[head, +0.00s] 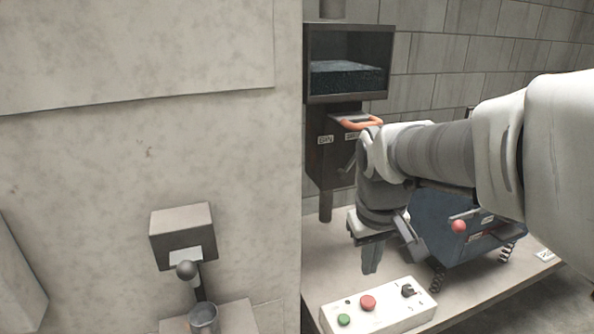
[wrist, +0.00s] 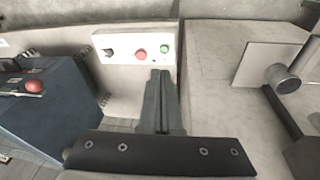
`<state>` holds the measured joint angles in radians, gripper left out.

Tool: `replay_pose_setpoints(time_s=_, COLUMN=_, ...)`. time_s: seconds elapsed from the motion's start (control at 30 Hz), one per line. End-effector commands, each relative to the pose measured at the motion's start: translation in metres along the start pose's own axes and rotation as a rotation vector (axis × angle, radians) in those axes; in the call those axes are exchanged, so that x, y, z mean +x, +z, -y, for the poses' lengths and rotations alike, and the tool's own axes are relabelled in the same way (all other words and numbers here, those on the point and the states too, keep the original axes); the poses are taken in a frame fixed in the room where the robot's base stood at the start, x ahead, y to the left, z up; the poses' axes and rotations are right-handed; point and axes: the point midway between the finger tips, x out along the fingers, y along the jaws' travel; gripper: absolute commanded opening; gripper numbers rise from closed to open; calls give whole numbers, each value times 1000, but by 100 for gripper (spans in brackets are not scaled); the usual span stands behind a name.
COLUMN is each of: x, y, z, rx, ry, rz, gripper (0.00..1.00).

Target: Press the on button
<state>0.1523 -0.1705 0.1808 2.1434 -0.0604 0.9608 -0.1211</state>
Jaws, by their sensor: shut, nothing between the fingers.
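A white control box (head: 377,309) sits on the grey bench in the head view, with a green button (head: 344,319) at its left front, a red button (head: 368,302) in the middle and a black knob (head: 407,290) at the right. The same control box (wrist: 123,50) shows at the top of the wrist view, with the green button (wrist: 164,48) and red button (wrist: 141,55). My gripper (head: 370,270) is shut and empty, pointing down above and behind the box. In the wrist view my gripper's fingertips (wrist: 160,74) appear just below the two buttons, apart from them. No label on the buttons is readable.
A blue machine (head: 450,230) with a red ball-ended lever (head: 458,226) stands right of the box. A dark hopper (head: 340,140) with an orange handle (head: 360,123) stands behind. A concrete wall (head: 150,150) is on the left, with a grey wall fixture (head: 183,235) and metal cup (head: 203,317).

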Motion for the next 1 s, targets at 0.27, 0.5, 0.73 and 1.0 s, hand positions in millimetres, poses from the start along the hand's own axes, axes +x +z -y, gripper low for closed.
replay_pose_setpoints(time_s=0.27, x=65, y=-36, z=-2, rx=-72, ry=-48, rz=103, gripper=0)
replay_pose_setpoints(time_s=0.5, x=112, y=-57, z=-2, rx=-115, ry=-97, rz=161, gripper=0)
replay_pose_setpoints(time_s=0.73, x=131, y=-65, z=-2, rx=-132, ry=-122, rz=183, gripper=0)
replay_pose_setpoints(time_s=1.0, x=131, y=-66, z=-2, rx=-134, ry=-124, rz=184, gripper=0)
